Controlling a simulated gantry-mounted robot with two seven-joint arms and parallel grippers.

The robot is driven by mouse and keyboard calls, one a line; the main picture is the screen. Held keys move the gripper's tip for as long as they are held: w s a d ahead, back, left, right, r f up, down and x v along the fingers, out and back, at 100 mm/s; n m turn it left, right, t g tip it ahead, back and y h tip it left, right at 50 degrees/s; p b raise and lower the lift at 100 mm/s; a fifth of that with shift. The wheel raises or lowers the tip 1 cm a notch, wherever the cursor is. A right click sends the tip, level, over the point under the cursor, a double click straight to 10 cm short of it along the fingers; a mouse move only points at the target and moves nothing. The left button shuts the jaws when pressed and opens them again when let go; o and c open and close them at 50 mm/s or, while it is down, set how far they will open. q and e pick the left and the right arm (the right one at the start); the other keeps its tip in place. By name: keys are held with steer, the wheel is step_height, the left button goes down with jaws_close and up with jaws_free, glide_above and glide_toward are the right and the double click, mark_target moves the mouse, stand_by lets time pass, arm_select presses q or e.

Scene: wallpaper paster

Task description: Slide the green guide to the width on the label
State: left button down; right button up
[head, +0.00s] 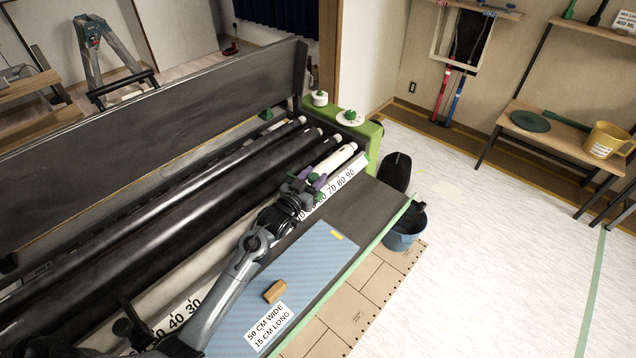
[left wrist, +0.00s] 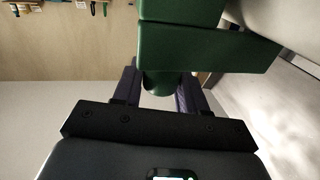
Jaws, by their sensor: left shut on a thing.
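The white label (head: 268,328) reads "50 CM WIDE, 15 CM LONG" and lies on a blue sheet at the front of the machine. My right gripper is not in view.
Dark rollers (head: 200,190) lie behind the scale. A tan block (head: 275,291) sits on the blue sheet (head: 310,255). The green end housing (head: 365,130) closes the machine's right end. A blue bucket (head: 403,235) stands on the floor beside it. My left arm covers the scale's middle.

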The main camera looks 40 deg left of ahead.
arm_select(q)
steer(key=c, duration=0.7)
jaws_free()
steer(key=shift+s, duration=0.1)
steer(key=p+v, duration=0.1)
steer(key=v, duration=0.9)
steer(key=shift+s, duration=0.35)
